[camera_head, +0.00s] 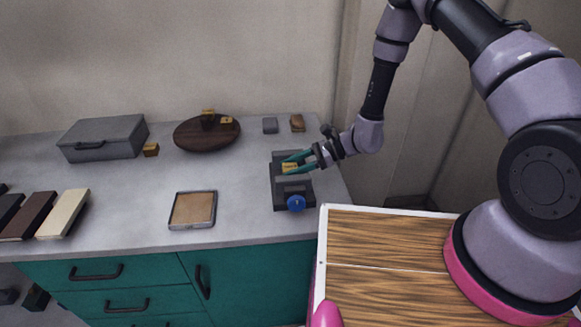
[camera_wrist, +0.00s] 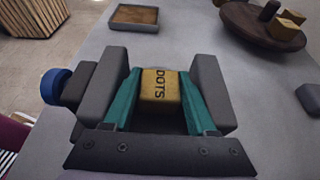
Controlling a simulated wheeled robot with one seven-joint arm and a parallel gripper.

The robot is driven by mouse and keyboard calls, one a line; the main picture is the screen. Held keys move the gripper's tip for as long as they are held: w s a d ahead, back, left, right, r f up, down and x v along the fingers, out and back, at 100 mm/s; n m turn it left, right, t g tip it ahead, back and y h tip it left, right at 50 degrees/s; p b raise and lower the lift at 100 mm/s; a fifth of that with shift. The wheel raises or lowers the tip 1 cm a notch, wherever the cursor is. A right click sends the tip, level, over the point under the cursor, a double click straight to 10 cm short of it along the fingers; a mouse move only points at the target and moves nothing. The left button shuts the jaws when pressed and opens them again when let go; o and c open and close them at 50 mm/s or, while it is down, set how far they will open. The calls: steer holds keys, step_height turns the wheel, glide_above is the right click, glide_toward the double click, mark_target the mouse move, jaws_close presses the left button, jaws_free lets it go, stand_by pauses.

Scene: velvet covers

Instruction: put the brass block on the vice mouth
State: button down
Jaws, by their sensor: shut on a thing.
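The brass block (camera_head: 289,168) is a small yellow cube between the green fingers of my gripper (camera_head: 292,162). In the wrist view the block (camera_wrist: 159,88) shows the letters "DOTS" on its face, and my gripper (camera_wrist: 158,95) is shut on it. The vice (camera_head: 280,196) is a dark grey body with a blue knob, at the right of the counter. In the wrist view its two grey jaws (camera_wrist: 105,85) stand on either side of my fingers, with the block between them. Whether the block touches the vice is hidden.
A dark round wooden board (camera_head: 190,138) bears small yellow blocks. Another yellow block (camera_head: 151,150) stands beside a grey case (camera_head: 103,138). A cork-filled tray (camera_head: 192,210) lies left of the vice. Two small pieces, grey (camera_head: 270,125) and brown (camera_head: 297,122), lie behind it. Long bars (camera_head: 62,214) lie far left.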

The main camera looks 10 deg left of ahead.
steer(key=shift+f, duration=0.55)
steer(key=shift+c, duration=0.6)
jaws_free()
steer(key=v, duration=1.1)
steer(key=s+d+r+n+t+h, duration=0.15)
steer(key=d+r+n, duration=0.25)
steer(key=r, duration=0.8)
steer(key=d+r+n+h, duration=0.3)
steer(key=d+r, duration=0.2)
steer(key=r, duration=0.7)
steer(key=s+d+r+n+t+h, duration=0.2)
steer(key=s+d+r, duration=0.4)
steer(key=r, duration=0.3)
steer(key=s+d+r+n+t+h, duration=0.1)
steer(key=s+d+r+t+h, duration=0.3)
steer(key=d+r+t, duration=0.3)
step_height(320, 180, up, 2)
steer(key=shift+s+d+r+n, duration=0.1)
steer(key=shift+s+d+n, duration=0.3)
steer(key=shift+s+d, duration=0.5)
